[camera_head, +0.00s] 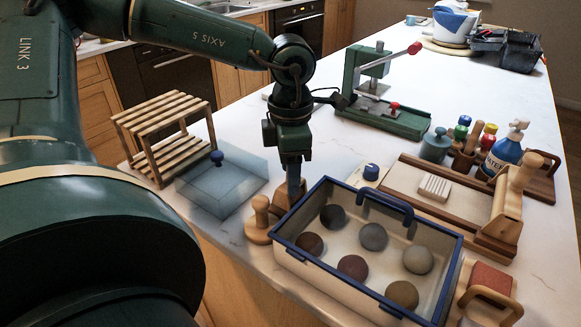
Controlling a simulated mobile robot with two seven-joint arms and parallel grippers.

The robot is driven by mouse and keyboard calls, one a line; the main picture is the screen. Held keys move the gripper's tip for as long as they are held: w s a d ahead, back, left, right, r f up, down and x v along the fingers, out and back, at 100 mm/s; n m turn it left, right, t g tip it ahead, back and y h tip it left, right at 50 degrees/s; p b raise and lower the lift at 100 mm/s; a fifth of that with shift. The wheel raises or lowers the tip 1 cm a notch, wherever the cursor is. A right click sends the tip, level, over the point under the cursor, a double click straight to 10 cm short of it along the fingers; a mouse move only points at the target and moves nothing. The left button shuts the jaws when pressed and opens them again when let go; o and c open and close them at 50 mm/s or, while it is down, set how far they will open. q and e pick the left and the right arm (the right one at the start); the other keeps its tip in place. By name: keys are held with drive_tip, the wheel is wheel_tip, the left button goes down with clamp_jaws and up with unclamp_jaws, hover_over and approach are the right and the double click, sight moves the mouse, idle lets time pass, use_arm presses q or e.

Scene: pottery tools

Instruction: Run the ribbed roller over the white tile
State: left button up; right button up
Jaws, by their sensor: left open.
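My left gripper (293,192) points straight down behind the left corner of the blue-rimmed tray, open, its tips close to a small wooden tool. That tool is partly hidden, and I cannot tell whether it stands between the fingers. A wooden tool with a round knob (261,212) stands just left of it. A small pale block with ribs (435,187) lies on a light slab (403,179) in a wooden-framed board at the right; it may be the white tile. I cannot tell surely which tool is the ribbed roller. My right gripper is out of view.
A blue-rimmed tray (453,272) of clay balls fills the front. A translucent blue box (222,182) and wooden rack (168,132) stand left. A green press (385,105), spray bottle (505,150) and a red-padded wooden tool (490,281) are also on the counter.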

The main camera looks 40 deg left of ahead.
use_arm(q)
wheel_tip(320, 180, up, 13)
drive_tip(key=shift+r, duration=0.15)
idle(0.5)
